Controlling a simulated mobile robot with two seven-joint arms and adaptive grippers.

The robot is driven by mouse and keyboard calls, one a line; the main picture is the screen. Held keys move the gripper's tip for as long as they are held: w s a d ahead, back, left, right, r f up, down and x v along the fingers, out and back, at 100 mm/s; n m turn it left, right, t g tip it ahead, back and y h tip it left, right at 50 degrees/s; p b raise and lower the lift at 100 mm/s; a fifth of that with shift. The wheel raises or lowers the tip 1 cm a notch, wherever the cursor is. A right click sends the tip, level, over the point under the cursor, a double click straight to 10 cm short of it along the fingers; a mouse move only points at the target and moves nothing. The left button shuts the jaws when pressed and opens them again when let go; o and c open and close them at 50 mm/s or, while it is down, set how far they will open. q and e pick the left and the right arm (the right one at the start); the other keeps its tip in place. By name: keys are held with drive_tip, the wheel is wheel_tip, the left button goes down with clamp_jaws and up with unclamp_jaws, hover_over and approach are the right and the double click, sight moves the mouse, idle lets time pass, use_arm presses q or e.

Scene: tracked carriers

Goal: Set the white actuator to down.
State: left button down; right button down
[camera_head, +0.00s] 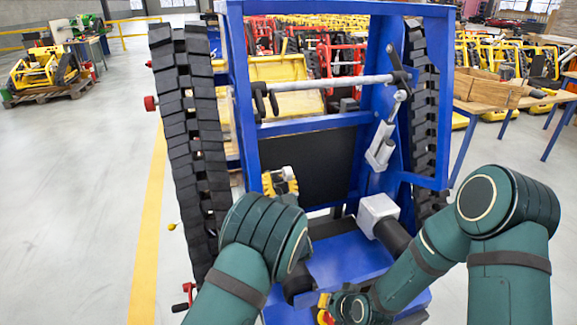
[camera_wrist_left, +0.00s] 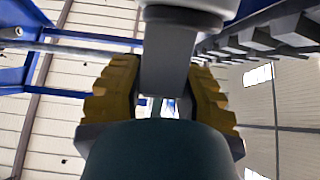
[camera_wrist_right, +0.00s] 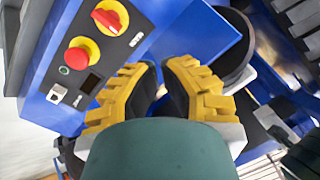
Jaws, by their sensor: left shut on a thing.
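A white and grey actuator (camera_head: 381,147) slants down along the right inside of the blue frame, its rod reaching up to a dark lever by the crossbar. My left gripper (camera_head: 283,181) is left of it, in front of the black panel. In the left wrist view the yellow fingers (camera_wrist_left: 165,98) are shut on a grey block (camera_wrist_left: 168,65) below a pale housing. I cannot tell whether this block belongs to an actuator. My right gripper (camera_wrist_right: 162,75) is open and empty beside the control panel; in the head view it is mostly hidden low in the middle.
The control panel (camera_wrist_right: 68,70) carries a red rotary switch (camera_wrist_right: 110,18) and a red push button (camera_wrist_right: 78,58). A white box (camera_head: 378,208) sits low inside the blue frame (camera_head: 238,80). Black tracks (camera_head: 190,140) flank the carrier.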

drive_tip(key=w+a+r+m+t+y, duration=0.15)
drive_tip(key=w+r+t+y, duration=0.45)
drive_tip(key=w+r, duration=0.95)
wheel_tip(320, 180, up, 17)
drive_tip(key=w+n+g+y, duration=0.1)
drive_tip(key=n+g+y, duration=0.6)
drive_tip(key=y, duration=0.4)
use_arm(q)
drive_tip(key=shift+r, duration=0.1)
use_arm(e)
drive_tip(key=x, duration=1.1)
drive_tip(key=shift+s+d+f, duration=0.2)
drive_tip(key=shift+s+f, duration=0.15)
drive_tip(key=shift+s, duration=0.2)
drive_tip(key=shift+s+d+f, duration=0.25)
drive_tip(key=shift+s+f, duration=0.05)
drive_tip(key=shift+s, duration=0.25)
drive_tip(key=shift+s+d+f, duration=0.2)
drive_tip(key=shift+s+f, duration=0.15)
drive_tip(key=shift+s, duration=0.25)
